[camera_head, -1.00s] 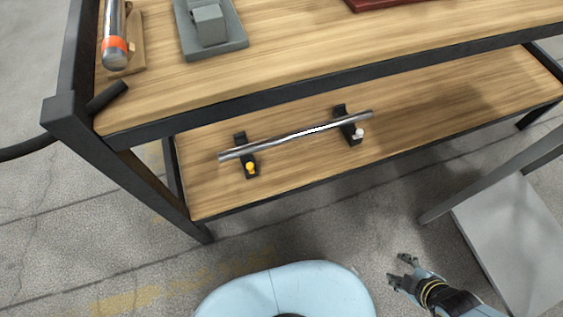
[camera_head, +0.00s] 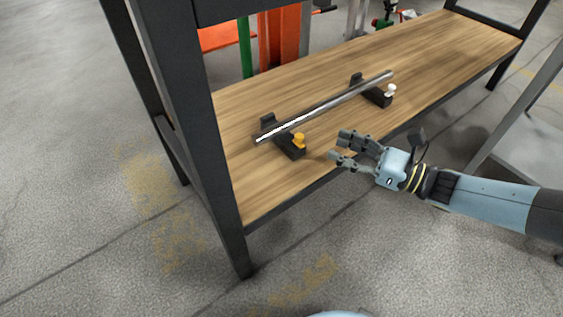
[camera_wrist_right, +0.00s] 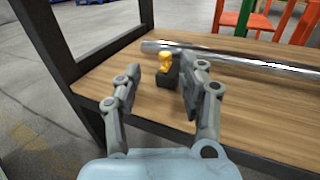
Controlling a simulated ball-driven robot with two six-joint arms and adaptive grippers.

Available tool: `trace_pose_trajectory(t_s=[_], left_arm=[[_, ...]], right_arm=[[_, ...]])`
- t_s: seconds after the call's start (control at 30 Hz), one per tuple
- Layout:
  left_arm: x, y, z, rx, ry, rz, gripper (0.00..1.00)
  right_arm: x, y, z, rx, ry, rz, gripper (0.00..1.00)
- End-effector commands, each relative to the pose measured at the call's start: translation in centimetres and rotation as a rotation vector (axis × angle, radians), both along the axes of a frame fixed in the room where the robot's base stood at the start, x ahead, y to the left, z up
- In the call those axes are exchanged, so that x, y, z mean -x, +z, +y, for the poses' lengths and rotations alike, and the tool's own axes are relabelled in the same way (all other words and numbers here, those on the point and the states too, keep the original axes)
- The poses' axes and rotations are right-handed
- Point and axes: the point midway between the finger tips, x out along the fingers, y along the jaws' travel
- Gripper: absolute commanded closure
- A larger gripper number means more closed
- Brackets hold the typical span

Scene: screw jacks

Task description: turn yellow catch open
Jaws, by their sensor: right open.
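The yellow catch (camera_head: 299,139) sits on the front end of a black bracket (camera_head: 290,151) on the lower wooden shelf. A metal bar (camera_head: 325,106) lies across this bracket and a second one with a white catch (camera_head: 391,89). My right gripper (camera_head: 337,145) is open and empty, to the right of the yellow catch and apart from it. In the right wrist view the yellow catch (camera_wrist_right: 166,62) shows beyond and between the open fingers (camera_wrist_right: 160,83). The right finger hides part of the bracket and bar. My left gripper is not in view.
Bare shelf board (camera_head: 440,55) lies to the right. A grey surface (camera_head: 525,135) stands at the right. Orange and green structures (camera_head: 282,40) stand behind.

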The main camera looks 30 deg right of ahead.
Motion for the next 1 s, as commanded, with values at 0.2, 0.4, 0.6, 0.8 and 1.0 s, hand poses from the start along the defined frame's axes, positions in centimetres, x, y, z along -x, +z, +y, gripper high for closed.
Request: trace_pose_trajectory(t_s=[0.2, 0.4, 0.6, 0.8, 1.0], left_arm=[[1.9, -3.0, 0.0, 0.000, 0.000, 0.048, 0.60], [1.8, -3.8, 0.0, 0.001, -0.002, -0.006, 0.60], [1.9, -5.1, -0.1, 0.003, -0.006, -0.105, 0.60], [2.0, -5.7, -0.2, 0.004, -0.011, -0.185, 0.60], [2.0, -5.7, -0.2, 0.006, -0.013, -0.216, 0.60]], right_arm=[[-0.4, -2.2, -0.5, 0.012, 0.003, 0.011, 0.59], [-2.8, -2.1, 0.8, 0.009, 0.002, 0.008, 0.59], [-6.3, -2.2, 2.8, 0.007, 0.002, 0.010, 0.59], [-8.9, -2.2, 4.2, 0.009, 0.001, 0.010, 0.59], [-9.8, -2.0, 4.6, 0.009, 0.001, 0.011, 0.59]])
